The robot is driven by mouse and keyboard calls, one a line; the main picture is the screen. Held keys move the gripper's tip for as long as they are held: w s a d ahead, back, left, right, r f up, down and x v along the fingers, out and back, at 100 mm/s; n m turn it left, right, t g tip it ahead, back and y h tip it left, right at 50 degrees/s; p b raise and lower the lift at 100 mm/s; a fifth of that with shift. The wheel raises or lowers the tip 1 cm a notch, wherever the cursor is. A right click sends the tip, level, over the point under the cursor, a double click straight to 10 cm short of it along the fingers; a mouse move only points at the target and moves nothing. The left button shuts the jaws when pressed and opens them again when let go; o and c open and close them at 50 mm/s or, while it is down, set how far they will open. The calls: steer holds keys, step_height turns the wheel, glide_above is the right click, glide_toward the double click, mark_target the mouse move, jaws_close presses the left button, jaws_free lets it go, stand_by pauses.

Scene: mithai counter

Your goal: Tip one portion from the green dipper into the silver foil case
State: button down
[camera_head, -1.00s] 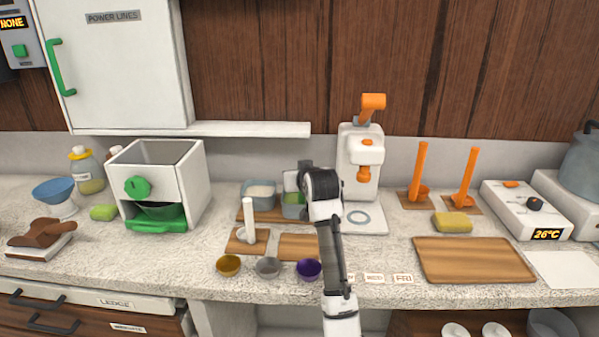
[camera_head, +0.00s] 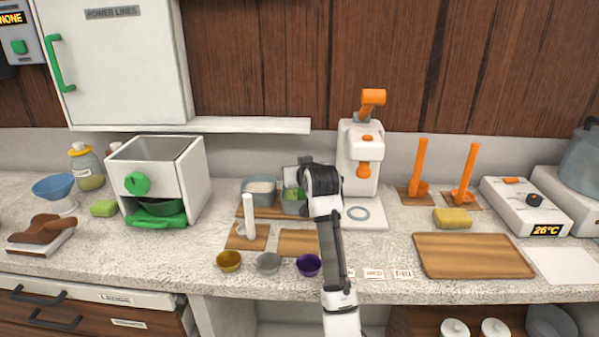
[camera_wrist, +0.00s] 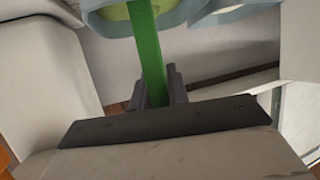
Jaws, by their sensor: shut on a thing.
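My gripper (camera_wrist: 158,88) is shut on the green dipper's handle (camera_wrist: 146,40) in the wrist view. The handle runs up toward a blue-rimmed tub (camera_wrist: 180,14) with green contents; the dipper's bowl is not clearly visible. In the head view my wrist is over the right-hand tub (camera_head: 293,208) and hides most of the dipper. The silver foil case (camera_head: 268,263) stands at the counter's front, between a gold case (camera_head: 229,261) and a purple case (camera_head: 308,265). It lies in front of and left of my gripper, and looks empty.
A second tub (camera_head: 260,190) with white contents stands left of the green one. A white dipper (camera_head: 249,217) stands upright on a wooden rest. A white machine (camera_head: 360,160) with orange parts stands close right of my wrist. A wooden board (camera_head: 472,257) lies at right.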

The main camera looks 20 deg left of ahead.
steer(key=shift+r+p, duration=1.9)
steer(key=shift+r, duration=0.4)
steer(key=shift+r, duration=0.1)
step_height(320, 180, up, 4)
steer(key=p, duration=0.3)
